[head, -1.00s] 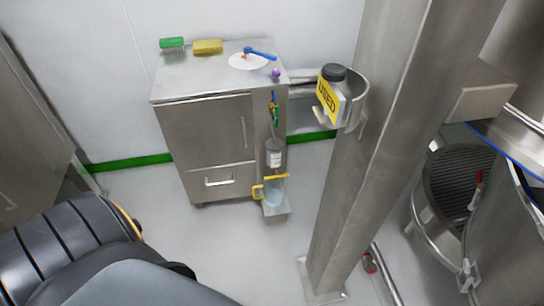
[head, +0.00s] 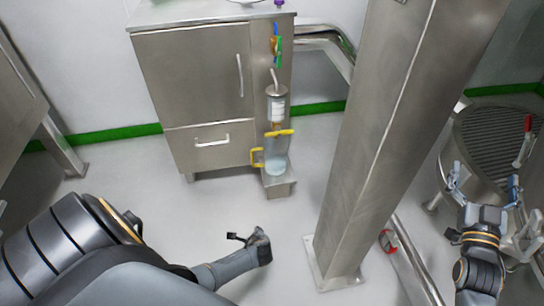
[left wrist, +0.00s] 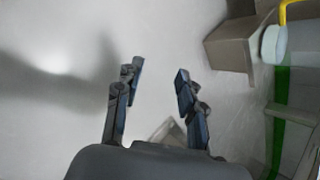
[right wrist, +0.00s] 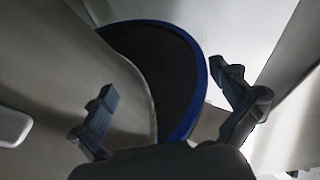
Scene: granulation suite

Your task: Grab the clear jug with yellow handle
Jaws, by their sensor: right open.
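The clear jug with yellow handle (head: 276,156) stands upright on a small steel ledge (head: 280,187) at the front of the steel cabinet. Its yellow handle is on its left side, and its rim also shows yellow. Part of the jug shows at the upper right edge of the left wrist view (left wrist: 274,45). My left gripper (left wrist: 158,80) is open and empty, apart from the jug. In the head view, its arm ends below and left of the jug, and its fingers are hard to make out. My right gripper (head: 485,177) is open and empty at the far right, away from the jug.
A steel cabinet (head: 195,80) stands behind the ledge. A canister (head: 276,105) hangs just above the jug. A thick steel column (head: 375,150) stands between the jug and my right arm. A round vessel (head: 490,130) is near my right gripper. Floor is clear before the cabinet.

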